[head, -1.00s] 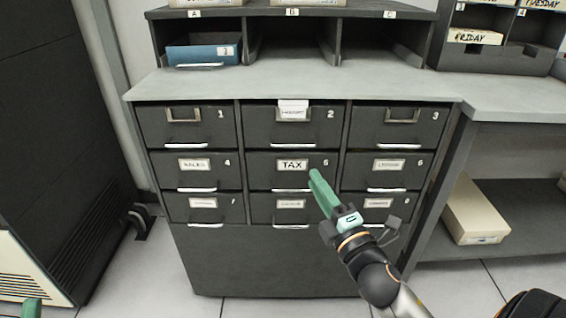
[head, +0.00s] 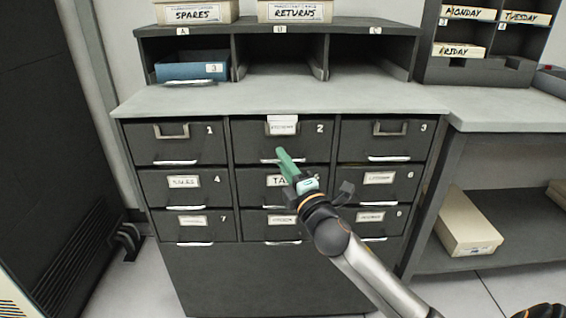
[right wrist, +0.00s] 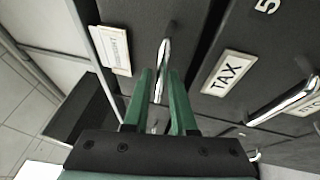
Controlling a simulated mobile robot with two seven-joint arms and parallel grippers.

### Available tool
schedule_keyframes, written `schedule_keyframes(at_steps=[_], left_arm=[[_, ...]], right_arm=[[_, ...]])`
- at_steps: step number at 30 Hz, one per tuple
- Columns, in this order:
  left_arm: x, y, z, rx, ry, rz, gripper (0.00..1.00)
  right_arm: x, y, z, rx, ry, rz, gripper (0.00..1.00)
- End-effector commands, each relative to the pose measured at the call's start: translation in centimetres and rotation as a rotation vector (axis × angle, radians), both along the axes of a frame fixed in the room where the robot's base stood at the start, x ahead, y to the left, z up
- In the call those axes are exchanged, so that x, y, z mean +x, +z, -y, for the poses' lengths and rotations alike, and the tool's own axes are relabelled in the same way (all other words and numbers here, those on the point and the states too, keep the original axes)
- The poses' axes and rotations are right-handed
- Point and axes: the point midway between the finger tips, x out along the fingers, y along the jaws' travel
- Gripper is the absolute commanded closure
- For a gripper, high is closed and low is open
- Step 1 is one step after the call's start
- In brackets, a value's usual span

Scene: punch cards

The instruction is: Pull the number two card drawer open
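The number two drawer (head: 263,141) is the dark top-middle drawer of the cabinet, with a white label card and a silver pull at its lower edge. Its front looks flush with its neighbours, so it is shut. My right gripper (head: 281,153) is in front of this drawer's lower edge, its green fingers covering part of the pull. In the right wrist view the two fingers (right wrist: 161,73) are apart, with the silver pull (right wrist: 163,65) showing between the tips. I cannot tell whether they touch it.
The drawer marked TAX (head: 252,190) is just below, partly behind my right gripper. Drawers 1 (head: 176,146) and 3 (head: 384,142) flank it, all shut. A grey counter (head: 280,98) overhangs above. A cream box (head: 467,225) lies on the low shelf at right.

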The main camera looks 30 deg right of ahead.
Motion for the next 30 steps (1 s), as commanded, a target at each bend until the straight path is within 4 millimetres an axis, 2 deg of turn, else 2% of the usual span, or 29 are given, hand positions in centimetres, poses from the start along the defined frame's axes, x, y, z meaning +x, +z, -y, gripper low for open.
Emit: schedule_keyframes(at_steps=[11, 17, 18, 30], left_arm=[[0.02, -0.07, 0.04, 0.0, -0.002, -0.002, 0.5], [0.0, -0.09, 0.07, 0.002, -0.004, -0.002, 0.5], [0.0, -0.09, 0.08, 0.003, -0.004, -0.002, 0.5], [-0.01, -0.08, 0.08, 0.003, -0.004, 0.0, 0.5]], right_arm=[[0.39, 0.07, 0.08, 0.0, 0.0, -0.001, 0.76], [0.37, 0.07, 0.08, 0.0, 0.0, -0.001, 0.99], [0.37, 0.06, 0.08, 0.0, 0.0, -0.001, 1.0], [0.36, 0.05, 0.08, 0.0, 0.0, -0.001, 1.0]])
